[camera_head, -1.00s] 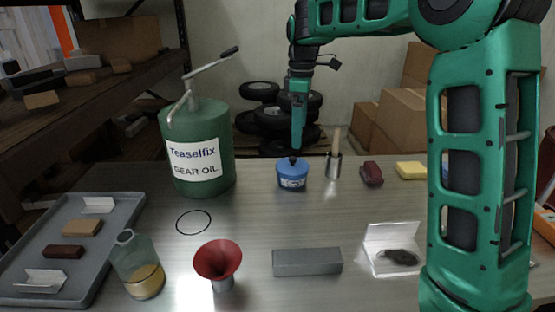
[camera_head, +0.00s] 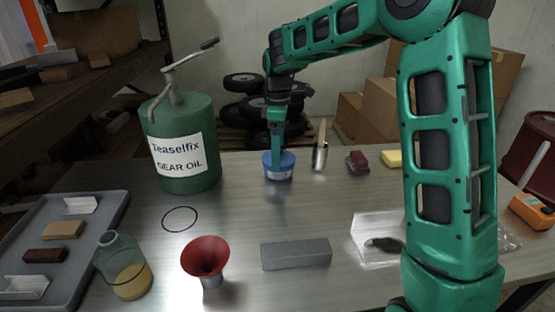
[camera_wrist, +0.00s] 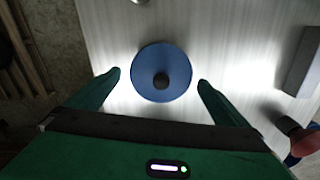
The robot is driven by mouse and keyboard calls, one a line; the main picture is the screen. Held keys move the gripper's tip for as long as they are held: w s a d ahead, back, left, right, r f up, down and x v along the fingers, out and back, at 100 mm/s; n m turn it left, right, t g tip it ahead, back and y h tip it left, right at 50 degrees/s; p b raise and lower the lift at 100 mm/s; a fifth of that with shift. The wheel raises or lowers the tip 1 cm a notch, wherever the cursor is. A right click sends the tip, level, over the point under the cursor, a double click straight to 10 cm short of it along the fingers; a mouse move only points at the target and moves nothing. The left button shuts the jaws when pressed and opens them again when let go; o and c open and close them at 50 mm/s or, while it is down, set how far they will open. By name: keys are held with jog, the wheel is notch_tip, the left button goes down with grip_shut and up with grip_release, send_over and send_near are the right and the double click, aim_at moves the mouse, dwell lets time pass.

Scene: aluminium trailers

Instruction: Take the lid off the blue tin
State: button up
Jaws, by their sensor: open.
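The blue tin (camera_head: 278,174) stands upright on the metal table, with a pale label on its front. Its blue lid (camera_wrist: 147,85) is on it and has a dark round knob (camera_wrist: 161,81) in the middle. My gripper (camera_head: 277,150) is directly above the tin and points down. In the wrist view my gripper (camera_wrist: 160,80) is open, one finger on either side of the lid, with gaps between the fingers and the lid's edge. In the head view the fingers hide the knob.
A green gear oil can (camera_head: 182,150) stands left of the tin. A metal cup with a wooden handle (camera_head: 320,157) and a dark red block (camera_head: 357,162) stand close on the right. A red funnel (camera_head: 206,256) and grey bar (camera_head: 296,254) are in front; the table between is clear.

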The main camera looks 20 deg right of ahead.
jog(key=shift+f, duration=0.35)
jog(key=shift+c, duration=0.3)
jog(key=c, duration=1)
jog(key=shift+r, duration=0.1)
